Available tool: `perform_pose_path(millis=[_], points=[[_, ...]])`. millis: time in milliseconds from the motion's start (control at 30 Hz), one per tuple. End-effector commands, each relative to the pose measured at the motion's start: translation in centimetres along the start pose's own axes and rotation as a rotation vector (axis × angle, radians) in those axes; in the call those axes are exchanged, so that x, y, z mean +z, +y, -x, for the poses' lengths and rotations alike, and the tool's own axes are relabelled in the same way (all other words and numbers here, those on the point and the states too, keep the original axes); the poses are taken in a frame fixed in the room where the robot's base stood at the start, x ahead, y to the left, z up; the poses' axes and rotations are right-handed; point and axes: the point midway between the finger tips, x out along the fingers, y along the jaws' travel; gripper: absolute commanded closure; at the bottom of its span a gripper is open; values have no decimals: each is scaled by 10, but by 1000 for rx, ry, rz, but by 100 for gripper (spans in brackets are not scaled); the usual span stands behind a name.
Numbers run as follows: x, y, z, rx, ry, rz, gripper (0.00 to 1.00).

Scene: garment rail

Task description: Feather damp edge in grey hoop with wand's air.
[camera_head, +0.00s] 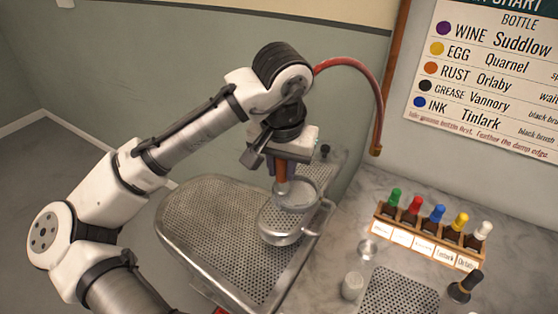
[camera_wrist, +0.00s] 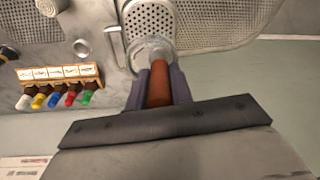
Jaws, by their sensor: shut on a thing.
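My gripper (camera_head: 283,172) is shut on the wand's brown-orange handle (camera_head: 282,184), which points down. The handle also shows between the fingers in the wrist view (camera_wrist: 159,84). In the wrist view the perforated plate (camera_wrist: 150,18) lies just beyond the wand's head. I cannot tell whether head and plate touch. No damp edge can be made out.
A large perforated metal board (camera_head: 215,235) lies beneath. A red hose (camera_head: 362,80) arcs behind my arm.

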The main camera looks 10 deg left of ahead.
Motion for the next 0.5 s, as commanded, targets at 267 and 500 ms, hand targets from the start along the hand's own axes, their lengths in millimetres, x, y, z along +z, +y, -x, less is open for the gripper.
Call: perform_pose_path(millis=[267, 500], points=[[5, 5, 2, -1, 0, 0, 100], [7, 15, 3, -1, 0, -1, 100]])
